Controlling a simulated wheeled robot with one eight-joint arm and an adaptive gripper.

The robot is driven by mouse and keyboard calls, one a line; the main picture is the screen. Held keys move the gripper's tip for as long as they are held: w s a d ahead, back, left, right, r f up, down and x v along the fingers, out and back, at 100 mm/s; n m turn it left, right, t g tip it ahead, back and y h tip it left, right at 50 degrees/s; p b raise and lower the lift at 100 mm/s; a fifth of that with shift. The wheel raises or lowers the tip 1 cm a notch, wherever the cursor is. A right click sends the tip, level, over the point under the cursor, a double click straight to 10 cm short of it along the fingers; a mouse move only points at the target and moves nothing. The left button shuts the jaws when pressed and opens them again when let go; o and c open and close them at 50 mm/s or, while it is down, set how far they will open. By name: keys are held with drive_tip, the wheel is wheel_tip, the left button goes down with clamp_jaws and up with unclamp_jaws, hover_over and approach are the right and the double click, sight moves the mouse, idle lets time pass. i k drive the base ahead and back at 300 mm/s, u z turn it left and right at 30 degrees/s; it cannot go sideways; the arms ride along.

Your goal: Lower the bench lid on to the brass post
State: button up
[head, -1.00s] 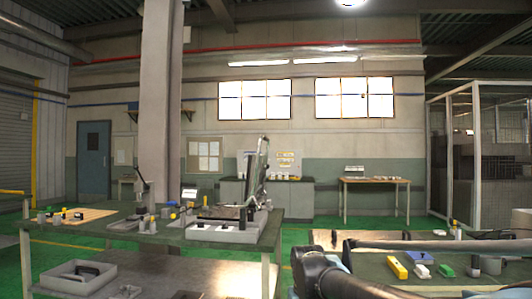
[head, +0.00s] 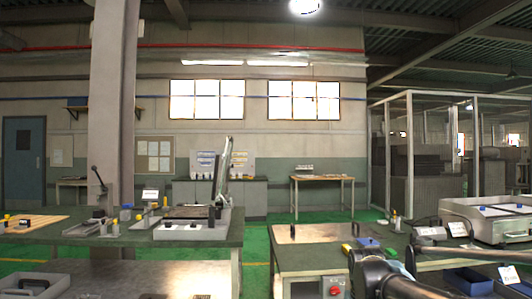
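A tall lid-like panel (head: 222,168) stands raised, nearly upright, at the right side of a grey tray-like fixture (head: 190,232) on the left bench. I take it to be the bench lid, but its details are small. I cannot make out a brass post for certain at this distance. Dark links of my arm show at the bottom right. My gripper is not visible in the head view, so its hold and its place relative to the lid do not show.
The left bench (head: 62,240) also carries a lever device (head: 100,190) and small parts. Green floor shows between the benches. A pillar (head: 113,100) rises behind the left bench.

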sight(222, 172)
drive_tip(key=z, duration=0.55)
drive_tip(key=k, duration=0.75)
drive_tip(key=z, duration=0.7)
drive_tip(key=i, duration=0.55)
drive_tip(key=u, duration=0.55)
drive_tip(key=i, duration=1.25)
drive_tip(key=u, duration=1.3)
drive_tip(key=i, duration=1.05)
drive_tip(key=u, duration=0.7)
